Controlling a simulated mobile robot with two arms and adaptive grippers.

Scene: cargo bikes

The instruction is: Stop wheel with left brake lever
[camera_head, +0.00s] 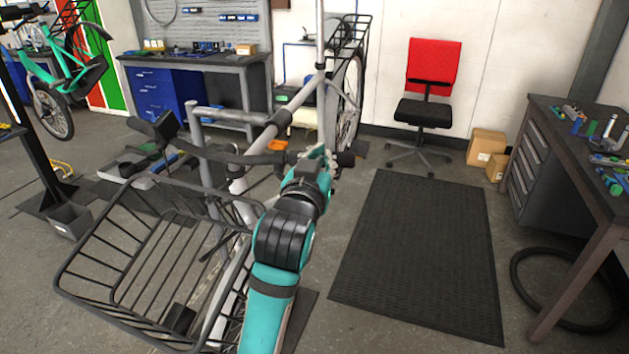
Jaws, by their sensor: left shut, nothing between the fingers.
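A silver-white cargo bike (240,187) stands with its black wire front basket (60,270) towards me. Its dark handlebar (235,158) runs across behind the basket, with a black grip (346,160) at the right end. My left gripper (325,154) is at that right end, just left of the grip, with its fingers shut and apparently nothing between them. The brake lever there is hidden or too small to make out. I cannot tell whether the fingers touch it. The rear wheel (350,100) shows behind the bike. My right gripper is not in view.
A black floor mat (420,255) lies clear to the right. A red-backed chair (432,70) and cardboard boxes (486,147) stand behind it. A workbench (570,140) with tools is at the right, a tyre (530,290) beneath it. Another bench (200,65) stands at the back left.

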